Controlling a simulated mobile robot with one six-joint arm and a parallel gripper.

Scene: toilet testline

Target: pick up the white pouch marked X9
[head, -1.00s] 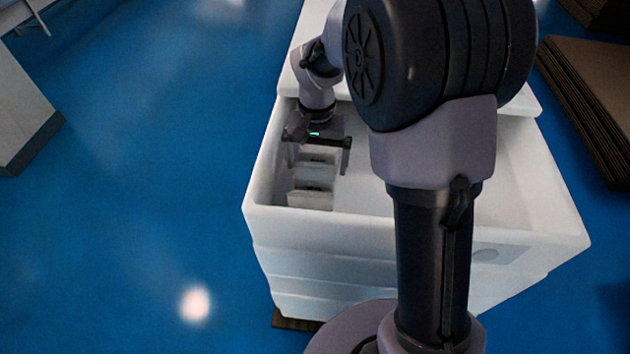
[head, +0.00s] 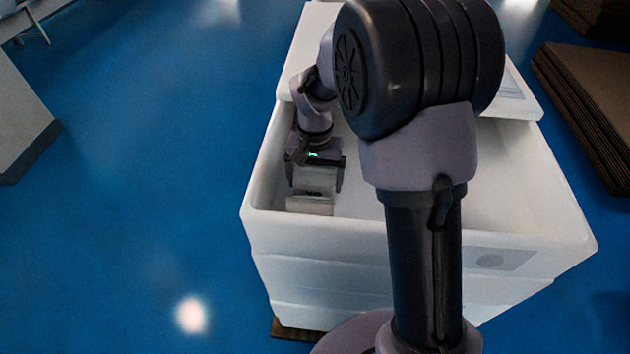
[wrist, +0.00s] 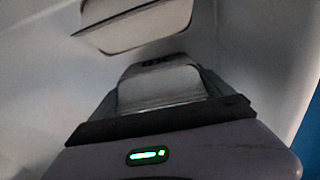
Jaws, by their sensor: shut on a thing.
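My gripper (head: 315,186) is low inside the left end of the white bin (head: 262,190), its two fingers on either side of a white pouch (head: 314,177). It is shut on this pouch, which also shows between the fingers in the wrist view (wrist: 160,86). A small dark mark is at the pouch's far edge there, too blurred to read surely. A second white pouch (head: 309,206) lies just in front, close to the bin's front wall. In the wrist view a pale pouch with dark edges (wrist: 135,28) lies beyond the held one.
The bin's walls stand close on the left and front of my gripper. The bin floor to the right looks empty where my arm does not hide it. A stack of brown boards (head: 590,110) stands on the blue floor (head: 140,190) at right.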

